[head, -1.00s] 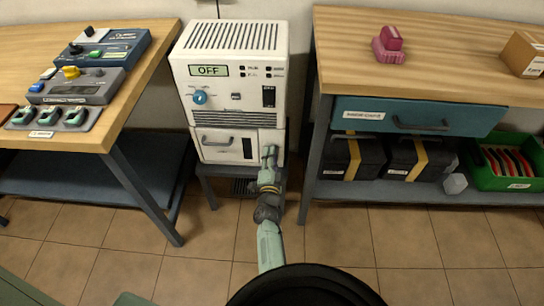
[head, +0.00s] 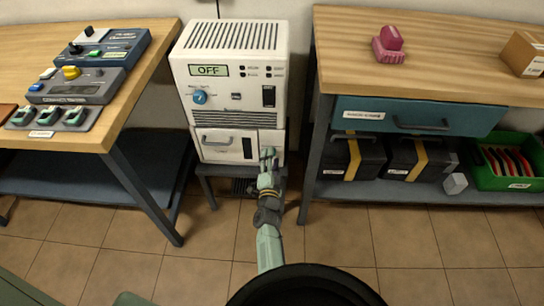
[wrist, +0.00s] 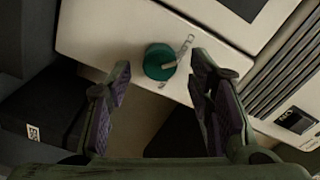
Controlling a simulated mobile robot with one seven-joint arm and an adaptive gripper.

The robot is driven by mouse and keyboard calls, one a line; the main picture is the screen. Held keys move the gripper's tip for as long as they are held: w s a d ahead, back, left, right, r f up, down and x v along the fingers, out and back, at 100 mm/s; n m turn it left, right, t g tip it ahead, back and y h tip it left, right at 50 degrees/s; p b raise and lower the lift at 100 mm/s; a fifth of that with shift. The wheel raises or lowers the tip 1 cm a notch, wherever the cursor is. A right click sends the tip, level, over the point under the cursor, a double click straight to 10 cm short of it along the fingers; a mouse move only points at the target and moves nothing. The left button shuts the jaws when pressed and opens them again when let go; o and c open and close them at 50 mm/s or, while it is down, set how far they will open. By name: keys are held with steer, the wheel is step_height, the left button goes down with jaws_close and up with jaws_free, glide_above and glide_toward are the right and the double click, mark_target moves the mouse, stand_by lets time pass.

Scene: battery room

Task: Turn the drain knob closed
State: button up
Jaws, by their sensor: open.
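The green round drain knob (wrist: 160,62) is on the white lower front panel in the wrist view. A pale pointer mark on it slants up and right toward grey lettering that seems to begin "CLOSE". My gripper (wrist: 162,70) is open, with one finger on each side of the knob in the picture and gaps to both; depth is hard to judge. In the head view my gripper (head: 268,154) is at the lower right of the white machine (head: 230,75), and it hides the knob there.
The machine's display (head: 208,71) reads OFF. A blue dial (head: 200,97) and a dark switch (head: 268,97) are on its upper front. A drawer handle (head: 217,139) is left of my gripper. Workbenches stand left (head: 120,100) and right (head: 450,75), their legs close by.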

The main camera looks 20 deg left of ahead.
steer(key=v, duration=0.6)
stand_by(0.4)
